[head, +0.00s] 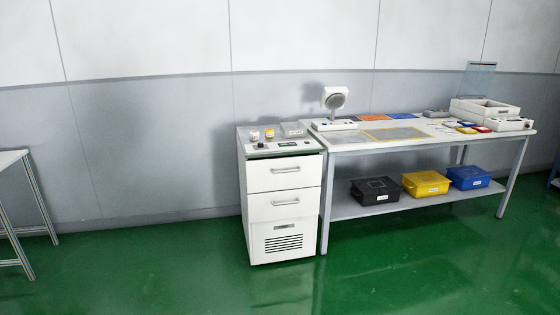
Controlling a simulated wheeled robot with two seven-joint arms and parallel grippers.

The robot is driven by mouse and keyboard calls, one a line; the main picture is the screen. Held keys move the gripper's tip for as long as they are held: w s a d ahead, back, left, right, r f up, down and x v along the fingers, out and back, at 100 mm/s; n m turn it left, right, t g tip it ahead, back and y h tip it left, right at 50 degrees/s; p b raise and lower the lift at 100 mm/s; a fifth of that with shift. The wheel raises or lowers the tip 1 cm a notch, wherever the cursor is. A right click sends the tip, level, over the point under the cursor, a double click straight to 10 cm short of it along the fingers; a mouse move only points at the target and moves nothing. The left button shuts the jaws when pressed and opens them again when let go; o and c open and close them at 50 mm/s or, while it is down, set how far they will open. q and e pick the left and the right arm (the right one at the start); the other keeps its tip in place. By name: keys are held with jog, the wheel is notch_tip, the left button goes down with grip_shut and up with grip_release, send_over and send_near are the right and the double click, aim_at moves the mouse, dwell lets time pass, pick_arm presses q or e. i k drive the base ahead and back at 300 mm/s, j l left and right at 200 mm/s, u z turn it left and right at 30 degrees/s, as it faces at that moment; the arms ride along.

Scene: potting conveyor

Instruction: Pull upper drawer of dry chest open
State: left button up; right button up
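The dry chest (281,195) is a white cabinet standing on the green floor near the middle of the head view, against the left end of the workbench. Its upper drawer (270,179) is shut, flush with the front, with a horizontal bar handle (286,170). A lower drawer (268,208) with a similar handle (286,202) is also shut. Below it is a panel with a vent grille (284,243). Neither of my grippers is in view, and nothing touches the chest.
The workbench (345,146) right of the chest carries a lamp-like device (334,98), trays and a white machine (484,110). Black (375,191), yellow (425,184) and blue (468,177) boxes sit on its shelf. Another table (10,158) stands far left. Floor before the chest is clear.

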aim_at(278, 162)
jog(key=i, duration=3.4)
jog(key=z, duration=0.2)
